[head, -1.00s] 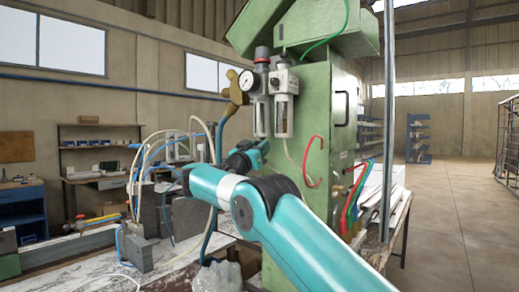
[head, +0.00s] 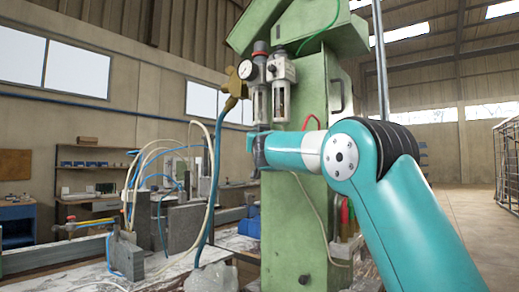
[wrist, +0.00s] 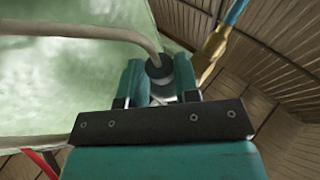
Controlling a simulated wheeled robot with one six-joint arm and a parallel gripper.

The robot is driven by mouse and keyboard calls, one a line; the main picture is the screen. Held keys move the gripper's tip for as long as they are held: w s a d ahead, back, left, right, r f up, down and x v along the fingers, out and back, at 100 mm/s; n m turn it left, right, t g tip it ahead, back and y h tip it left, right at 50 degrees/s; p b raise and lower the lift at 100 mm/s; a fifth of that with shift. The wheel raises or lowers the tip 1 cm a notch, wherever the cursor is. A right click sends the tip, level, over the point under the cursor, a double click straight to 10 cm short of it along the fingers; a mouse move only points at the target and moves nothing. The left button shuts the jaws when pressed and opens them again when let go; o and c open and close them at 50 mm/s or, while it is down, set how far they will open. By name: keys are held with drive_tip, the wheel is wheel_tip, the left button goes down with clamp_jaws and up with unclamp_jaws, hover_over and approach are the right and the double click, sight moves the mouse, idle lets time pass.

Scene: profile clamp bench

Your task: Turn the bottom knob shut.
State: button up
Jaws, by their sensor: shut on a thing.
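A filter and regulator unit with a round gauge (head: 248,77) and a clear bowl (head: 262,105) hangs on the green machine column. In the wrist view, the dark round bottom knob (wrist: 158,67) with a pale hose (wrist: 90,31) leading to it sits between my gripper's two teal fingers (wrist: 160,80). The fingers are shut on it from both sides. In the head view, my gripper (head: 257,146) is right below the left bowl, and the knob is hidden there.
A second bowl unit (head: 281,95) hangs close on the right. The green column (head: 300,215) stands right behind. A brass valve (head: 235,83) with a blue hose (head: 216,165) is close on the left; the brass fitting also shows in the wrist view (wrist: 208,56).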

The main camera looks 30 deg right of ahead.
drive_tip(key=shift+s+d+r+n+t+y, duration=0.15)
drive_tip(key=shift+n+t+y, duration=0.2)
drive_tip(key=shift+n+y, duration=1.4)
drive_tip(key=shift+w+d+f+n+t+y, duration=0.2)
drive_tip(key=shift+n+y, duration=0.45)
drive_tip(key=shift+y, duration=2.15)
drive_tip(key=shift+s+d+r+n+t+y, duration=0.2)
drive_tip(key=shift+n+t+y, duration=0.25)
drive_tip(key=shift+n+y, duration=1.3)
drive_tip(key=shift+m+y, duration=0.45)
drive_tip(key=shift+y, duration=0.25)
drive_tip(key=shift+a, duration=0.1)
drive_tip(key=o, duration=0.9)
